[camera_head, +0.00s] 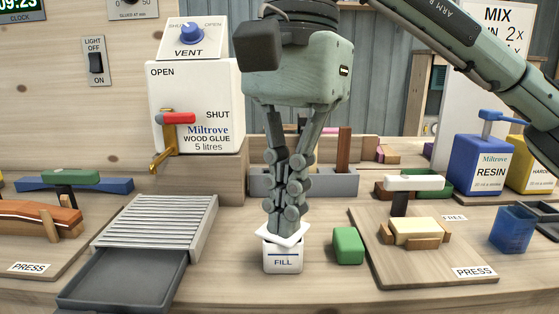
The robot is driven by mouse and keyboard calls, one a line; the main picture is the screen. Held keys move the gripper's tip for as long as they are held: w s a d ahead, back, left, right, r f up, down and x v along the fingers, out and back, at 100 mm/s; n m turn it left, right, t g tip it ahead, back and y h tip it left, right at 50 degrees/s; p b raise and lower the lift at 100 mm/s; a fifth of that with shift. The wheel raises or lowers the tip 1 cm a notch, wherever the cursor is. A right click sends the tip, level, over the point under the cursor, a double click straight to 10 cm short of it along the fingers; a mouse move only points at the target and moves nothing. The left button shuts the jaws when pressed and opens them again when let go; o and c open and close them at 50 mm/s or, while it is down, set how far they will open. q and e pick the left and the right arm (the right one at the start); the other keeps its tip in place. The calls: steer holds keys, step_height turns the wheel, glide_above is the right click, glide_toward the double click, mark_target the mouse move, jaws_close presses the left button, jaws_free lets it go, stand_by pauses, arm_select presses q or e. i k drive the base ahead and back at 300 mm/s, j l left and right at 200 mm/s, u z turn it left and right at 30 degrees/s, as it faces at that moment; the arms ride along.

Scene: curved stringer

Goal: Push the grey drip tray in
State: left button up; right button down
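The grey drip tray (122,285) is at the lower left, sticking out toward me from under a slatted metal rack (158,222). It looks empty, and its near edge runs close to the frame's bottom. My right gripper (284,228) points down well to the right of the tray, apart from it. Its fingers are together, with the tips at a tilted white square piece on top of the small white FILL cup (283,258). Whether the fingers grip that piece is unclear. My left gripper is not in view.
A white glue tank (194,95) with a red-handled tap (178,118) stands behind the rack. A green block (348,246) sits right of the cup. Press boards (440,265) lie at both sides. The bench between tray and cup is clear.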

mark_target(113, 281)
steer(key=k, duration=1.5)
